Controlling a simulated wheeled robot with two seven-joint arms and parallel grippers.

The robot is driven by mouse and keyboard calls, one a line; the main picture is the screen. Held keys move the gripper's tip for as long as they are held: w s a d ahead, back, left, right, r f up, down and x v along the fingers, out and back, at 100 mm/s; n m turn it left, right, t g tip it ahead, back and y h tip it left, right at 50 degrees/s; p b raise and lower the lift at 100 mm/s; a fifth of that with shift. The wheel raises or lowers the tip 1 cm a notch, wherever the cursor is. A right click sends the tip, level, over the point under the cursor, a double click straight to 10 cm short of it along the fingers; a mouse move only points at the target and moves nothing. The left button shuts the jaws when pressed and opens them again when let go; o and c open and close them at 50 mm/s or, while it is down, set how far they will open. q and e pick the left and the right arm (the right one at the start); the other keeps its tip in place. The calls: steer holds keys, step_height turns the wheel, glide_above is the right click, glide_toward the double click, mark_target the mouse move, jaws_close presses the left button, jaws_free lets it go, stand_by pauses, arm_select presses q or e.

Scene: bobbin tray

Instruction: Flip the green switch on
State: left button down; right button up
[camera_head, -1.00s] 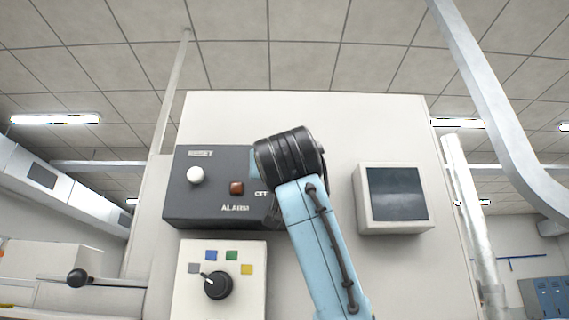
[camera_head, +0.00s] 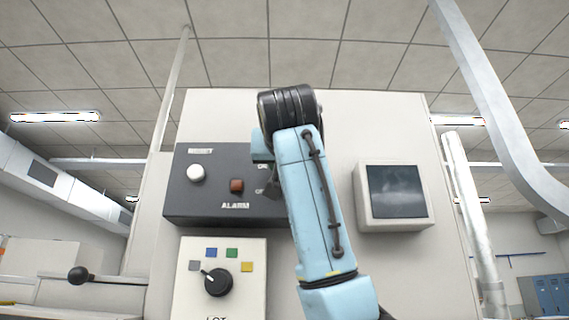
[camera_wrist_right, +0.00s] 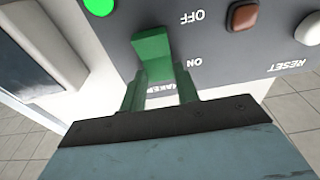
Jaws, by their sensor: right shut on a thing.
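The green switch (camera_wrist_right: 152,50) shows in the right wrist view, on a dark grey panel. Its lever stands out from the panel between my right gripper's two fingers. My right gripper (camera_wrist_right: 161,82) is shut on this lever, with the fingers at its sides. That view is upside down; the ON label (camera_wrist_right: 195,62) lies closer to my gripper body than the OFF label (camera_wrist_right: 191,17). In the head view my right arm hides the switch and most of the gripper. My left gripper is in neither view.
The dark panel also carries a brown-red button (camera_head: 237,185) and a white reset knob (camera_head: 196,173). Below is a selector box with a black dial (camera_head: 218,282). A screen (camera_head: 396,191) is right of my arm. A green lamp (camera_wrist_right: 98,6) glows near the switch.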

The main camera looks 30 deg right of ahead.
steer(key=shift+r+y, duration=0.15)
steer(key=shift+y, duration=0.15)
steer(key=o, duration=1)
steer(key=b+v, duration=0.5)
steer(key=v, duration=0.8)
steer(key=shift+a+r, duration=0.1)
steer(key=shift+a, duration=0.15)
